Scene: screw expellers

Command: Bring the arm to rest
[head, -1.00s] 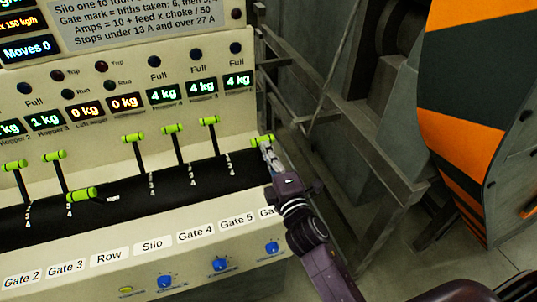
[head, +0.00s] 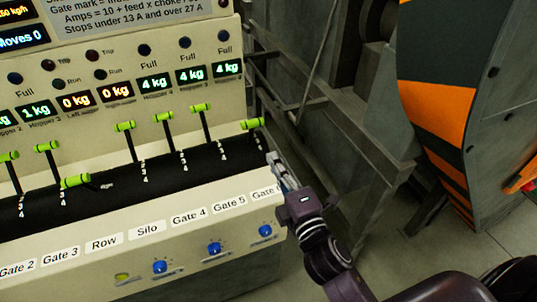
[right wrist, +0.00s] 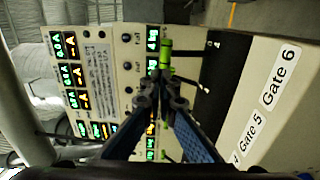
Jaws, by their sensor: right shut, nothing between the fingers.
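My right gripper (head: 277,165) is shut and empty at the right end of the control panel (head: 225,208). It also shows in the right wrist view (right wrist: 160,85), with its fingertips together. The green handle (head: 253,124) of the rightmost lever stands just above and left of the fingertips, with a visible gap in the head view. In the right wrist view a green handle (right wrist: 166,57) appears just beyond the fingertips. My left gripper is in neither view.
Several other green-handled levers (head: 201,107) stand in the black strip. Blue knobs (head: 214,249) sit on the front face. A grey metal frame (head: 375,200) and an orange-and-black striped machine (head: 440,100) stand to the right. Some grey floor (head: 425,255) between them is bare.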

